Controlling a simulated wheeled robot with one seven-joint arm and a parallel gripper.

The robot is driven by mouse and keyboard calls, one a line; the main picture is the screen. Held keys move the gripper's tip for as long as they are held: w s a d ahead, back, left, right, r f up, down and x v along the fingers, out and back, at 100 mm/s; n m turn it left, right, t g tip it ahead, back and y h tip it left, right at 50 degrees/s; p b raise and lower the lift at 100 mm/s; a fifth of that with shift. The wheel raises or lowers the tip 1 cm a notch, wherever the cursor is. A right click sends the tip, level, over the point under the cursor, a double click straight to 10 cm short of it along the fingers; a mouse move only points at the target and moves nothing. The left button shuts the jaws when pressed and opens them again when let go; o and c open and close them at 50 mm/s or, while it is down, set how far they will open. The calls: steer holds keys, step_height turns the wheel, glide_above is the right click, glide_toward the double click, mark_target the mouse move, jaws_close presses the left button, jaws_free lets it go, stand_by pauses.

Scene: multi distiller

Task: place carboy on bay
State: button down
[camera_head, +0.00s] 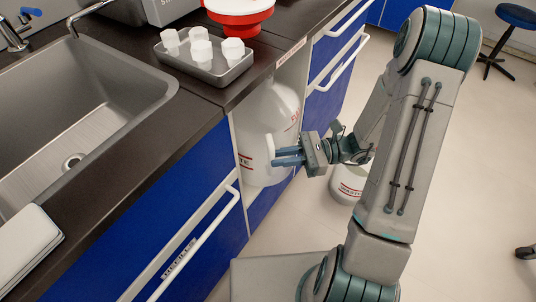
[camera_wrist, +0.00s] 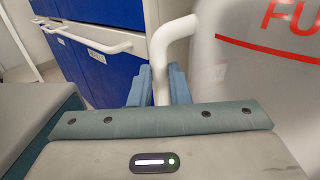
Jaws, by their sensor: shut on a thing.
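The carboy (camera_head: 268,108) is a large white bottle with red lettering. It stands upright in the head view, in the bay (camera_head: 268,210), an opening under the counter between blue cabinets. My gripper (camera_head: 277,157) reaches it from the right and is shut on its handle. In the wrist view the white handle (camera_wrist: 160,62) passes between the two blue fingers of my gripper (camera_wrist: 160,85), and the carboy's body (camera_wrist: 262,75) fills the right side.
A second white container (camera_head: 349,182) with red lettering stands on the floor behind my gripper. The dark counter (camera_head: 130,110) above holds a sink (camera_head: 100,130) and a tray of white pieces (camera_head: 205,68). Cabinet handles (camera_head: 190,250) stick out. The floor at right is mostly clear.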

mark_target(266, 165)
steer(key=w+a, duration=0.1)
steer(key=a, duration=0.1)
steer(key=w+a+b, duration=0.1)
steer(key=w, duration=0.1)
steer(key=shift+a, duration=0.35)
steer(key=shift+s+f+b, duration=0.1)
steer(key=shift+f+b, duration=0.4)
steer(key=shift+f, duration=0.1)
steer(key=shift+d, duration=0.1)
steer(key=shift+f, duration=0.15)
steer(key=shift+f, duration=0.1)
steer(key=c, duration=1.4)
jaws_free()
steer(key=shift+o, duration=0.2)
